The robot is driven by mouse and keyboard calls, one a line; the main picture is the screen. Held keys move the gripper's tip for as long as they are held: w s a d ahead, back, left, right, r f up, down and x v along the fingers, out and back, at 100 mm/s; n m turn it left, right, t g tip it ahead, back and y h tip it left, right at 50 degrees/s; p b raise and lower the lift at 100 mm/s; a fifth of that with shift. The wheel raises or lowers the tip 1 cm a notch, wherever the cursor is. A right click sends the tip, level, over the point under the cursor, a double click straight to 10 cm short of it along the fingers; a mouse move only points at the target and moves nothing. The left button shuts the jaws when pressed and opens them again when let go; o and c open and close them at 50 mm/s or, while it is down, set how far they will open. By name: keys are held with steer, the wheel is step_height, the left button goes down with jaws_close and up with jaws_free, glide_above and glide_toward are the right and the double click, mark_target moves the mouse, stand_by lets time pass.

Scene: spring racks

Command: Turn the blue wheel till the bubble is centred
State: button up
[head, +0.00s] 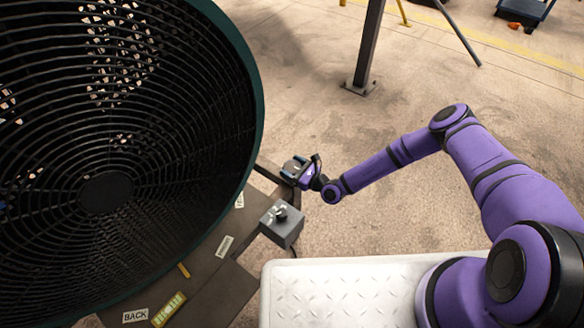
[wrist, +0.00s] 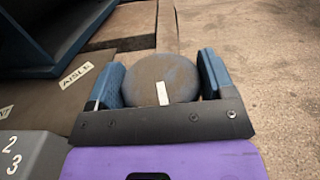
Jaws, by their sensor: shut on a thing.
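The wheel (wrist: 162,78) is a round grey-blue disc with a white mark on its face, in the middle of the wrist view. My gripper (wrist: 160,88) has one blue finger pad on each side of it and is shut on its rim. In the head view my gripper (head: 294,168) is at the right edge of the fan's base, largely covering the wheel. A yellow-green level (head: 168,310) lies on the base near the BACK label. Its bubble is too small for me to place.
A large dark fan (head: 105,192) fills the left. A grey box with a knob (head: 282,224) stands close to my gripper. A white tread-plate surface (head: 340,290) is in front.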

steer(key=o, duration=0.9)
steer(key=shift+d, duration=0.15)
steer(key=v, duration=1)
steer(key=shift+s+d, duration=0.25)
